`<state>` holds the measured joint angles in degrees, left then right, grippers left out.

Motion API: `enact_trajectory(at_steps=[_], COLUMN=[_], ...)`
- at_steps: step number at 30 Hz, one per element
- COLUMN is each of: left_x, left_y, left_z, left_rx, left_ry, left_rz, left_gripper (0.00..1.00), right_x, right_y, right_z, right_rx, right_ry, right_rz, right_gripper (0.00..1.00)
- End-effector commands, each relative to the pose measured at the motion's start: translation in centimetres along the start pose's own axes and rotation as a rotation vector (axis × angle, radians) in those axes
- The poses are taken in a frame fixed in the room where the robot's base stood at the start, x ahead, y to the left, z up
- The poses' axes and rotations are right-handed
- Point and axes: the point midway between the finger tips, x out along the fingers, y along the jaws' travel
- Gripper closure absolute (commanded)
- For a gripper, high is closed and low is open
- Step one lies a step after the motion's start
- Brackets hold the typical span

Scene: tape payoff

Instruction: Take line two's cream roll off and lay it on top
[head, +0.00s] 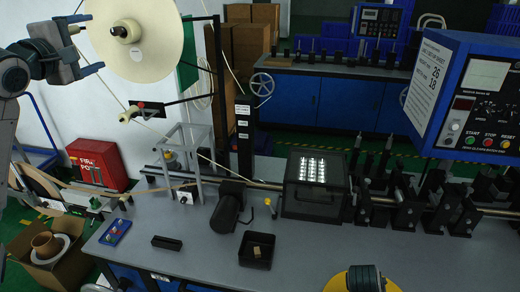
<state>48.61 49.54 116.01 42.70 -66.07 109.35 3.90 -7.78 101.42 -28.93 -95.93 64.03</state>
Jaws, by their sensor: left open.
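A large cream roll (165,45) hangs upright on a payoff spindle at the upper left, with a dark hub (125,31) at its centre. A strip of tape runs down from it toward the table. My left gripper (97,42) is open and empty, just left of the roll's hub, its two fingers pointing toward the roll. I cannot tell whether it touches the roll. I cannot read which line the roll belongs to.
The grey worktable carries a lit black box (313,170), a black tray (257,250) and black fixtures. A control cabinet (465,95) stands at right. A red fire box (98,163) and a cardboard carton (60,268) stand at left. A yellow disc (338,284) shows partly at the bottom.

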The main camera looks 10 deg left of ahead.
Motion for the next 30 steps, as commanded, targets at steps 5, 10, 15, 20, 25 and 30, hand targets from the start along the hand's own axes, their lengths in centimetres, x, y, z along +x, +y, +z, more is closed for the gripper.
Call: enact_trajectory(at_steps=[5,10,15,20,25,30], left_x=[0.7,2.3,4.3,6.2,8.1,10.1], left_y=[0.2,0.3,0.4,0.3,0.0,0.1], left_z=[0.0,0.1,0.1,0.0,0.0,0.0], left_rx=[-0.003,-0.005,-0.004,-0.005,-0.004,-0.004], left_ry=[-0.001,-0.002,-0.002,-0.002,-0.001,-0.001], left_rz=[0.0,-0.002,-0.001,0.0,0.001,0.001], left_gripper=[0.2,0.2,0.2,0.2,0.2,0.2], right_x=[-0.7,-1.9,-3.0,-3.9,-4.0,-4.0], right_y=[0.0,0.0,0.0,0.0,0.0,0.0], right_z=[-0.3,-0.8,-1.3,-1.6,-1.7,-1.7], right_rx=[0.001,0.001,0.001,0.001,0.001,0.001], right_ry=[0.001,0.001,0.001,0.001,0.001,0.001], right_rz=[-0.001,-0.001,-0.001,-0.001,-0.001,-0.001], right_gripper=[0.85,0.85,0.85,0.85,0.85,0.85])
